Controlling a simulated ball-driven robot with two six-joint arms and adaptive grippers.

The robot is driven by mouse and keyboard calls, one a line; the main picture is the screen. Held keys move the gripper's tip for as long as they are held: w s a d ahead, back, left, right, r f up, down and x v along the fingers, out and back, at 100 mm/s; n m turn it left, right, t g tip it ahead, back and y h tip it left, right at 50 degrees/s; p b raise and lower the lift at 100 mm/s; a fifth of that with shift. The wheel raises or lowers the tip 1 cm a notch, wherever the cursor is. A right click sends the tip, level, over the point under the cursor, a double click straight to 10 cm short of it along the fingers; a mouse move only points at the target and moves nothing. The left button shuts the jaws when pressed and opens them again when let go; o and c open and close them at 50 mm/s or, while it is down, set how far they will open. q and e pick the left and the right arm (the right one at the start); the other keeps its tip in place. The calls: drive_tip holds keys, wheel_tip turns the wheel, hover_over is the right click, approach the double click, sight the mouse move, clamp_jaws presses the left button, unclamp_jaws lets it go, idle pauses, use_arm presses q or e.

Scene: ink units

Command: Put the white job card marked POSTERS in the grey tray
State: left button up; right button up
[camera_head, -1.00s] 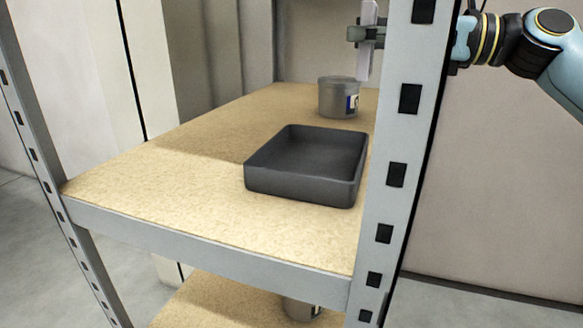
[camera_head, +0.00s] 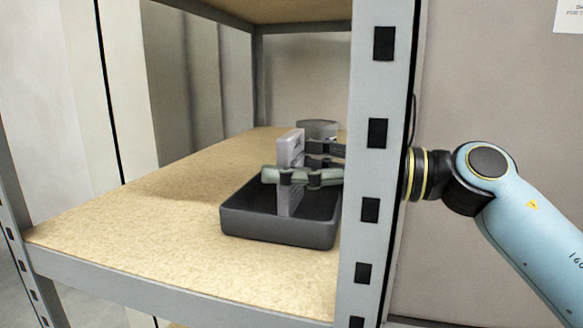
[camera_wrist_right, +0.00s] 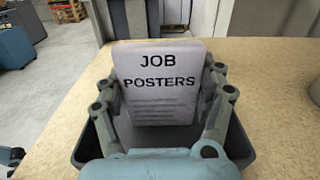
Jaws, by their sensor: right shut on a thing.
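The white job card (camera_head: 290,150) is held upright in my right gripper (camera_head: 290,176), over the grey tray (camera_head: 280,232) on the shelf. In the right wrist view the card (camera_wrist_right: 160,82) faces me and reads JOB POSTERS, with the right gripper (camera_wrist_right: 165,95) shut on its two side edges. The lower part of the card is down within the tray's outline in the head view. I cannot tell whether its lower edge touches the tray floor. The tray (camera_wrist_right: 85,150) also shows below the card in the right wrist view. My left gripper is not in view.
The tray stands on a wooden shelf board (camera_head: 150,225), with free room to its left. A grey tin (camera_head: 318,127) stands behind it, partly hidden. A perforated metal post (camera_head: 375,180) stands close at the right, in front of my right arm.

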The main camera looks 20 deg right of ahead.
drive_tip(key=o, duration=0.7)
drive_tip(key=shift+f, duration=0.1)
drive_tip(key=o, duration=0.5)
drive_tip(key=shift+c, duration=0.2)
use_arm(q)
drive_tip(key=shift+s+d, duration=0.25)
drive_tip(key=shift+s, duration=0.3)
